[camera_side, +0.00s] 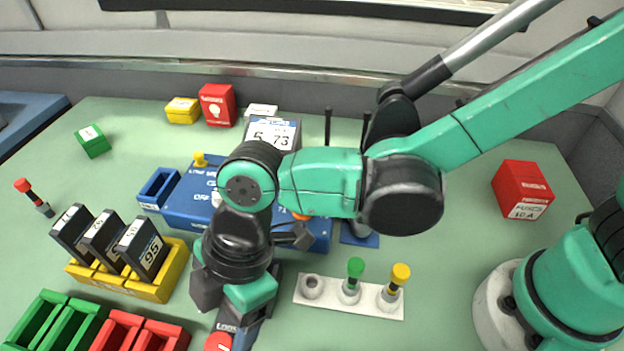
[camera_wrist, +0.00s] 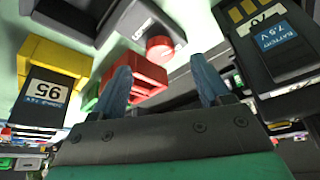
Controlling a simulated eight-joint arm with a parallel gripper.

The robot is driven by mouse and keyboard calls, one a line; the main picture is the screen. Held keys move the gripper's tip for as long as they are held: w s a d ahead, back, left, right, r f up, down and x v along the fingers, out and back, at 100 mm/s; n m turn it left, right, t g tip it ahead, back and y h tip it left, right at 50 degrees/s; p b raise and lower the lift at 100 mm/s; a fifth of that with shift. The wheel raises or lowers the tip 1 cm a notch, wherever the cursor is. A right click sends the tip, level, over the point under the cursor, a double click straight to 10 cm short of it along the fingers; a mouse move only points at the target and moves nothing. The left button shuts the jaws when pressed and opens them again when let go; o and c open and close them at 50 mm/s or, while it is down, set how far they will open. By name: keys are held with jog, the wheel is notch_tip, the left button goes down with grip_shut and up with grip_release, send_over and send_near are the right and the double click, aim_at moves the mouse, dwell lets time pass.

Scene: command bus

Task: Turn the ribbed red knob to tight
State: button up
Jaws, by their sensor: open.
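The red knob (camera_side: 218,342) sits at the bottom edge of the side view, partly cut off, next to a label that seems to read LOOSE. In the wrist view the knob (camera_wrist: 160,48) is a round red cap on a dark grey block (camera_wrist: 135,22); its ribs and exact setting are too small to tell. My gripper (camera_side: 240,312) points down close to the knob in the side view, its fingertips mostly hidden by its own body. In the wrist view my gripper (camera_wrist: 164,72) has its two blue fingers spread, with nothing held; the knob shows beyond the gap, apart from both fingers.
A yellow rack (camera_side: 150,290) with black numbered modules stands left of my gripper; red bins (camera_side: 115,333) and green bins (camera_side: 45,318) are in front. A blue panel (camera_side: 185,205) lies behind. A white strip (camera_side: 330,301) with green and yellow plugs is right.

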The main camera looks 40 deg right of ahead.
aim_at(219, 343)
jog(key=shift+x, duration=1.8)
grip_shut()
